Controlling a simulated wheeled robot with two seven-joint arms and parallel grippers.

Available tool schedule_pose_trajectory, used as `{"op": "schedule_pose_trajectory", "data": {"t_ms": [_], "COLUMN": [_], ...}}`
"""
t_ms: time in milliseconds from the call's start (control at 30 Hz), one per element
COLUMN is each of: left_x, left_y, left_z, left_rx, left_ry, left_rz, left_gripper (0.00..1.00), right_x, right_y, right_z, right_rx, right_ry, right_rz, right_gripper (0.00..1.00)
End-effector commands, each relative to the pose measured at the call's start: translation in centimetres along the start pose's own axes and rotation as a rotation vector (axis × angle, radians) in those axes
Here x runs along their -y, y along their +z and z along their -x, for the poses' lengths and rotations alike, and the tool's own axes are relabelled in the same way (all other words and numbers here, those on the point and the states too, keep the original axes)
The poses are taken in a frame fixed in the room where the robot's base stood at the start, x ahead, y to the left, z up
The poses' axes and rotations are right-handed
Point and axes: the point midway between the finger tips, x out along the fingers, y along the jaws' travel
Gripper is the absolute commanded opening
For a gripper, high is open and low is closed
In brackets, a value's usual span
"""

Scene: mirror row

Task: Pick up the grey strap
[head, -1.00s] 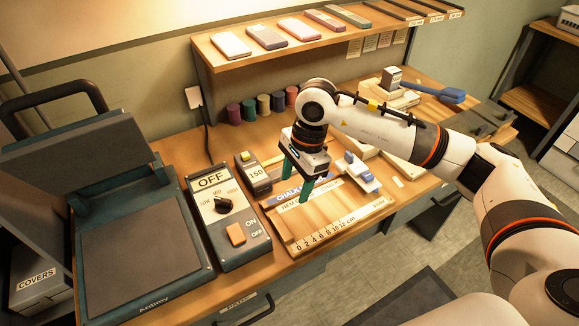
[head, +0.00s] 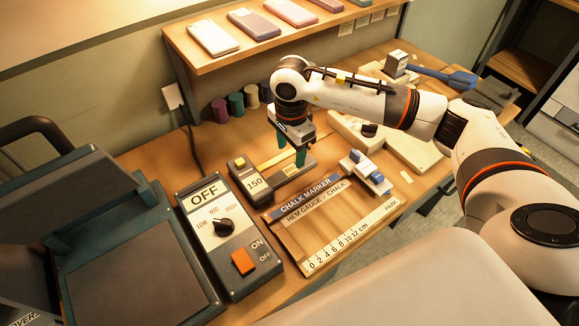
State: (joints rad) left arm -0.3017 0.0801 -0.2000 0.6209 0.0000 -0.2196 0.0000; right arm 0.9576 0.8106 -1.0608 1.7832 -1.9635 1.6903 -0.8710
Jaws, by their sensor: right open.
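I cannot single out a grey strap with certainty. On the upper shelf (head: 290,44) lie flat pieces: a white one (head: 213,38), a purple one (head: 253,24), a pink one (head: 291,11) and a mauve one at the top edge. A grey one (head: 359,2) is mostly cut off by the top edge. My right gripper (head: 291,150) points down with its teal fingers apart and empty. It is over the bench, below the shelf, by the far end of a dark grey device marked 150 (head: 251,183). My left gripper is not in view.
An OFF control box (head: 222,261) and a flat press (head: 140,268) stand at left. A chalk marker board (head: 325,230) lies in front of my gripper, with a blue-and-white block (head: 365,172) beside it. Thread spools (head: 236,104) stand behind. The shelf overhangs the bench's back.

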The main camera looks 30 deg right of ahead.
Motion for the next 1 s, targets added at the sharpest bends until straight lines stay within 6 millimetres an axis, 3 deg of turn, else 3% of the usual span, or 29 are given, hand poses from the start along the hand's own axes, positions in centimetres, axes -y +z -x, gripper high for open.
{"op": "schedule_pose_trajectory", "data": {"t_ms": [200,600,867,1000], "left_x": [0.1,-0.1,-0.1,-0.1], "left_y": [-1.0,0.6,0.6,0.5], "left_z": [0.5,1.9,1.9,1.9], "left_rx": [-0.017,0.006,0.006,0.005], "left_ry": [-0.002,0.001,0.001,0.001], "left_rz": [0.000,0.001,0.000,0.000], "left_gripper": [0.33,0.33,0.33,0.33], "right_x": [0.0,-0.3,-0.3,-0.3], "right_y": [0.0,0.3,0.3,0.3], "right_z": [-2.0,-6.9,-7.3,-7.3], "right_rx": [-0.001,-0.001,0.000,0.000], "right_ry": [0.000,-0.001,0.001,0.001], "right_rz": [0.001,0.000,0.000,0.000], "right_gripper": [0.58,0.58,0.58,0.39]}}
